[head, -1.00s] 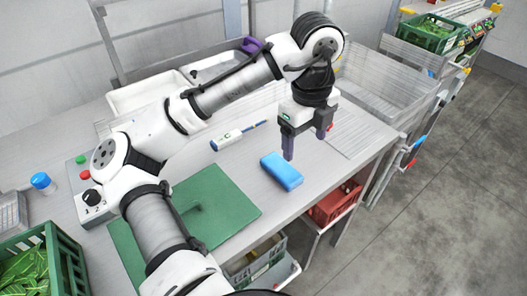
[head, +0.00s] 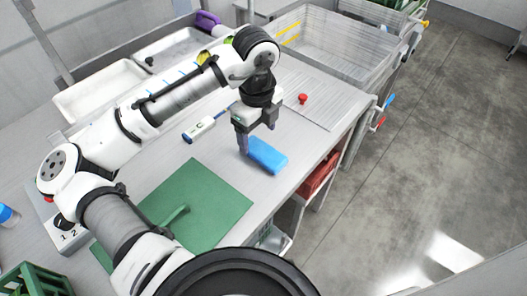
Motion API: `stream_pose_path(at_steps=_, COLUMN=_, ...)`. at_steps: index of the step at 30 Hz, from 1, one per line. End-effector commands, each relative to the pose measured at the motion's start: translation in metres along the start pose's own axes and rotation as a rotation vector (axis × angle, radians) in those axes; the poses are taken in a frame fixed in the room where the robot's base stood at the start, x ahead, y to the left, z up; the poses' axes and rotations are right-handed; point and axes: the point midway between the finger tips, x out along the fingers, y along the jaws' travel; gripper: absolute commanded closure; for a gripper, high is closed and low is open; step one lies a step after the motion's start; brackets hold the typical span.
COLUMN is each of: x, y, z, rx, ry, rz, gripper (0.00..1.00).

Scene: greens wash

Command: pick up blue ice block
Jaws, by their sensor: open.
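The blue ice block (head: 267,156) lies flat on the steel worktop (head: 232,166), to the right of the green cutting board (head: 196,203). My gripper (head: 257,139) points down over the block's left end. Its fingers are apart, with one finger at the left end of the block and the other mostly hidden or overlapping the block's far side. The gripper is open and holds nothing. I cannot tell whether a finger touches the block.
A white and blue thermometer-like tool (head: 199,129) lies left of my gripper. A red knob (head: 303,98) sits near the large sink basin (head: 325,45). A control box (head: 62,236) is at left. A red crate (head: 318,176) sits below the worktop edge.

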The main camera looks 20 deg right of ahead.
Motion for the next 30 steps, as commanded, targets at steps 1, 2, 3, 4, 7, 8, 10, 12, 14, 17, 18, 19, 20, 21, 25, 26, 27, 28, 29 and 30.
stream_pose_path(at_steps=1, x=0.003, y=0.0, z=0.0, rx=0.0, ry=0.0, rz=0.001, gripper=0.25)
stream_pose_path(at_steps=2, x=0.004, y=0.0, z=0.0, rx=0.0, ry=0.0, rz=0.001, gripper=0.25)
stream_pose_path(at_steps=3, x=0.006, y=0.0, z=-0.001, rx=0.0, ry=-0.001, rz=0.001, gripper=0.25)
stream_pose_path(at_steps=4, x=0.008, y=0.0, z=-0.001, rx=0.0, ry=-0.001, rz=0.001, gripper=0.25)
stream_pose_path(at_steps=7, x=0.018, y=-0.002, z=-0.006, rx=0.002, ry=0.0, rz=0.003, gripper=0.25)
stream_pose_path(at_steps=8, x=0.023, y=-0.003, z=-0.007, rx=0.002, ry=0.0, rz=0.002, gripper=0.25)
stream_pose_path(at_steps=10, x=0.032, y=-0.004, z=-0.01, rx=0.002, ry=0.0, rz=0.002, gripper=0.25)
stream_pose_path(at_steps=12, x=0.043, y=-0.004, z=-0.01, rx=0.0, ry=0.0, rz=0.002, gripper=0.25)
stream_pose_path(at_steps=14, x=0.05, y=-0.004, z=-0.01, rx=0.0, ry=-0.001, rz=0.001, gripper=0.25)
stream_pose_path(at_steps=17, x=0.056, y=-0.005, z=-0.01, rx=0.001, ry=0.0, rz=0.001, gripper=0.25)
stream_pose_path(at_steps=18, x=0.057, y=-0.005, z=-0.01, rx=0.001, ry=0.0, rz=0.0, gripper=0.25)
stream_pose_path(at_steps=19, x=0.057, y=-0.005, z=-0.01, rx=0.001, ry=0.0, rz=0.0, gripper=0.25)
stream_pose_path(at_steps=20, x=0.057, y=-0.005, z=-0.01, rx=0.001, ry=0.0, rz=0.0, gripper=0.25)
stream_pose_path(at_steps=21, x=0.057, y=-0.005, z=-0.01, rx=0.001, ry=-0.001, rz=0.0, gripper=0.25)
stream_pose_path(at_steps=25, x=0.056, y=-0.005, z=-0.01, rx=0.001, ry=-0.001, rz=0.0, gripper=0.34)
stream_pose_path(at_steps=26, x=0.056, y=-0.005, z=-0.01, rx=0.001, ry=-0.001, rz=0.0, gripper=0.38)
stream_pose_path(at_steps=27, x=0.056, y=-0.005, z=-0.01, rx=0.001, ry=-0.001, rz=0.0, gripper=0.43)
stream_pose_path(at_steps=28, x=0.056, y=-0.005, z=-0.01, rx=0.001, ry=-0.001, rz=0.0, gripper=0.47)
stream_pose_path(at_steps=29, x=0.056, y=-0.005, z=-0.01, rx=0.001, ry=-0.001, rz=0.0, gripper=0.51)
stream_pose_path(at_steps=30, x=0.056, y=-0.005, z=-0.01, rx=0.001, ry=-0.001, rz=0.0, gripper=0.56)
